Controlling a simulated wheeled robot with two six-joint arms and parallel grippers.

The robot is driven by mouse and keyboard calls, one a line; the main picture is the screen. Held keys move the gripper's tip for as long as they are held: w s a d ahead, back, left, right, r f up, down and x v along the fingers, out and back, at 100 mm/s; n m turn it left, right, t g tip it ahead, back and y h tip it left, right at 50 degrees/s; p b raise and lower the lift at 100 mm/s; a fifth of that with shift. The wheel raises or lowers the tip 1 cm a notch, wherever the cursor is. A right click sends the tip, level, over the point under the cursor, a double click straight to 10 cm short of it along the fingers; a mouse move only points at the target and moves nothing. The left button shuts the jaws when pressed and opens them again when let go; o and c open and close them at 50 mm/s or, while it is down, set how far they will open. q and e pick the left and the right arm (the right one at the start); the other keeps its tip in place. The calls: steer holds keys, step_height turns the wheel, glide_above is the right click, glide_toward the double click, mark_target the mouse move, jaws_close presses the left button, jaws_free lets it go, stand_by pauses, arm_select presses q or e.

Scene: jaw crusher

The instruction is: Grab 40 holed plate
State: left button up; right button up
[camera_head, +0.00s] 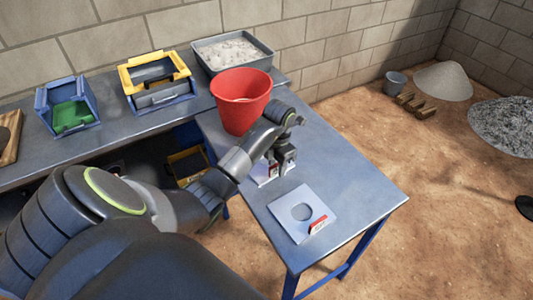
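A flat light-grey plate (284,212) with a round hole lies on the near part of the blue-grey metal table (352,193). It has a red and white label at its front right edge; the number is too small to read. Another light plate (262,181) lies farther back on the same table, mostly hidden by my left gripper (281,167). The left gripper points down just above or at this farther plate, with its two dark fingers apart. I cannot tell whether it touches that plate. My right gripper is not in view.
A red bucket (240,100) stands on the table close behind my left wrist. The back bench holds a grey tray of pale material (232,54), a yellow and grey crate (158,83) and a blue box (67,105). The table's right side is clear.

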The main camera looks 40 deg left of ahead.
arm_select(q)
jaws_close()
stand_by(0.5)
